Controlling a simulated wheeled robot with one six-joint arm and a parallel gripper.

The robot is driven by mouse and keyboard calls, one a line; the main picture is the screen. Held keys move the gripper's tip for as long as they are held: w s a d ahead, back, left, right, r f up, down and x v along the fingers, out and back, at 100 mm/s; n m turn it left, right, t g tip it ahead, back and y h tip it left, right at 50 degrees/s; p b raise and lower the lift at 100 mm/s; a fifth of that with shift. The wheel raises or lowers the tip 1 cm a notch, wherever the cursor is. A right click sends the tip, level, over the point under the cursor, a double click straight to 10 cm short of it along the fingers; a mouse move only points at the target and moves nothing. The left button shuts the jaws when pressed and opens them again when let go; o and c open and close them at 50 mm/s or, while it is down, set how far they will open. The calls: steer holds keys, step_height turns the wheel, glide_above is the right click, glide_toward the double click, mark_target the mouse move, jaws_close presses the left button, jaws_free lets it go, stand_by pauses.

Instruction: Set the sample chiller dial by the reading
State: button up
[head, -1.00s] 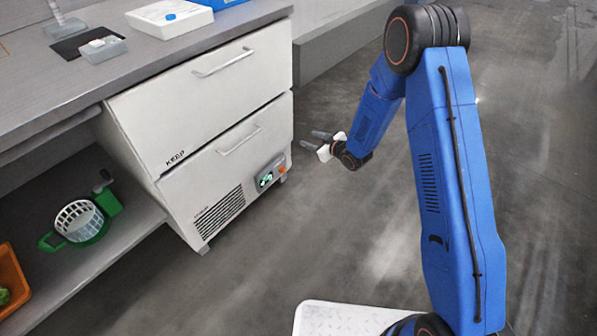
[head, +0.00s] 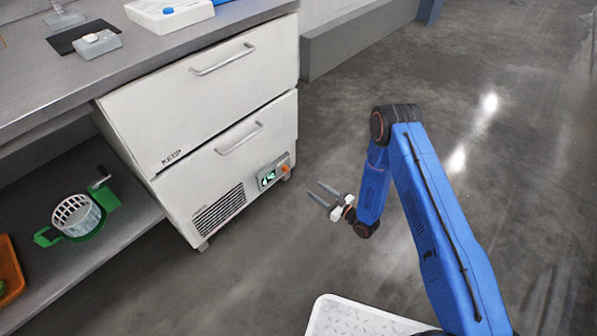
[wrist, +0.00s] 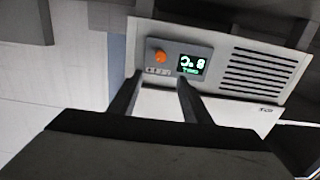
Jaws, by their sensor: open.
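The sample chiller (head: 200,140) is a white two-drawer unit under the counter. Its control panel (wrist: 207,64), low at the right of its front, has an orange dial (head: 286,168) and a dark display (head: 267,178) with lit green characters. In the wrist view the dial (wrist: 160,57) stands just beyond and between the fingertips, and the display (wrist: 191,65) is right of it. That view is turned over, and I cannot read the figures surely. My gripper (head: 314,188) is open and empty, its fingers toward the panel and apart from the dial.
A vent grille (head: 219,211) is beside the panel. The grey counter (head: 100,75) holds a white tray (head: 170,13) and a small grey box (head: 97,43). A green-and-white basket (head: 76,215) sits on the lower shelf.

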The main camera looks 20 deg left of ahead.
mark_target(287, 170)
steer(key=x, duration=1.7)
steer(key=shift+s+f, duration=0.15)
steer(key=c, duration=1)
